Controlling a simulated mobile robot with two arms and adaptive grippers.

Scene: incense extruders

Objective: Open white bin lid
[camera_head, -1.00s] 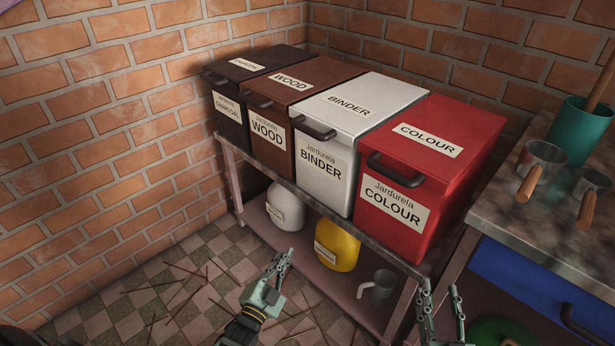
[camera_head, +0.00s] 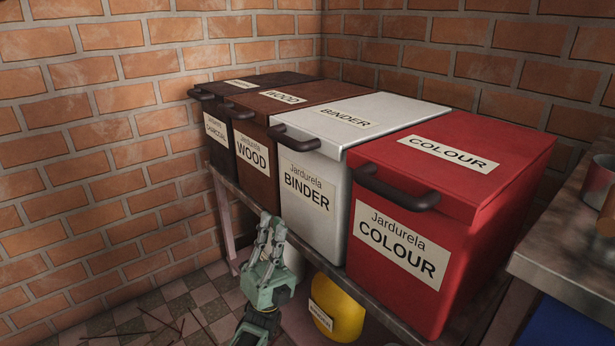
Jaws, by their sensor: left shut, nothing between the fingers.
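The white bin (camera_head: 318,222), labelled BINDER, stands between the brown and red bins on a shelf. Its white lid (camera_head: 385,110) is closed, with a dark handle (camera_head: 294,139) on the front edge. My left gripper (camera_head: 270,222) is shut and empty, pointing up in front of the lower left part of the white bin, below the handle. It covers part of the bin row's lower front, and I cannot tell whether it touches anything. My right gripper is out of view.
The closed red COLOUR bin (camera_head: 480,212) is on the right; the closed brown WOOD bin (camera_head: 253,168) and dark CHARCOAL bin (camera_head: 217,140) are on the left. A yellow container (camera_head: 338,305) sits below. A metal-topped table (camera_head: 560,250) with a mug (camera_head: 597,182) is at right.

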